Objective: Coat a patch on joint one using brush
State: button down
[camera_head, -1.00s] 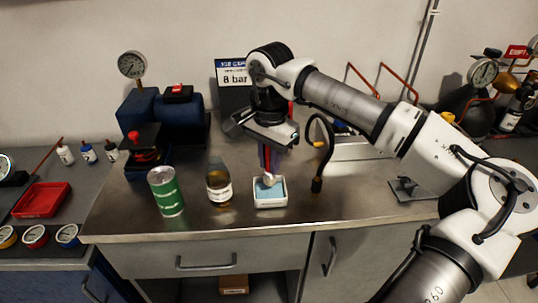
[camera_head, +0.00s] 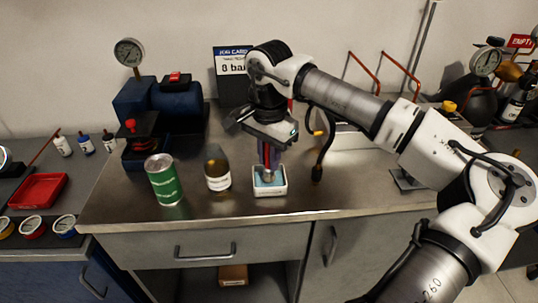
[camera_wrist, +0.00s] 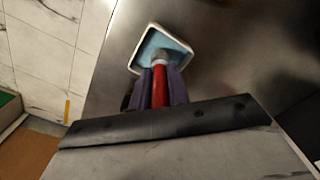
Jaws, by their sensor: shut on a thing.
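My gripper (camera_head: 269,160) is shut on a brush (camera_wrist: 160,84) with a red handle and a metal ferrule. The brush points down into a small white dish (camera_head: 283,191) with light blue inside, on the steel bench. In the wrist view the purple fingers flank the handle and the ferrule overlaps the dish (camera_wrist: 183,68). The bristles are hidden, so I cannot tell whether they touch the blue. Copper pipes (camera_head: 398,75) rise at the back right, partly behind my arm; I cannot tell which joint is joint one.
A green can (camera_head: 163,180) and an amber bottle (camera_head: 218,176) stand left of the dish. A blue pump unit (camera_head: 150,100) with a gauge (camera_head: 129,52) is behind them. The bench's right front is mostly clear.

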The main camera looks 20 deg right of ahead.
jog(key=shift+f+b, duration=0.5)
jog(key=shift+f, duration=0.1)
dwell(1.5)
jog(key=shift+r, duration=0.15)
jog(key=shift+r+p, duration=2.3)
jog(key=shift+r, duration=1.15)
jog(key=shift+f, duration=0.1)
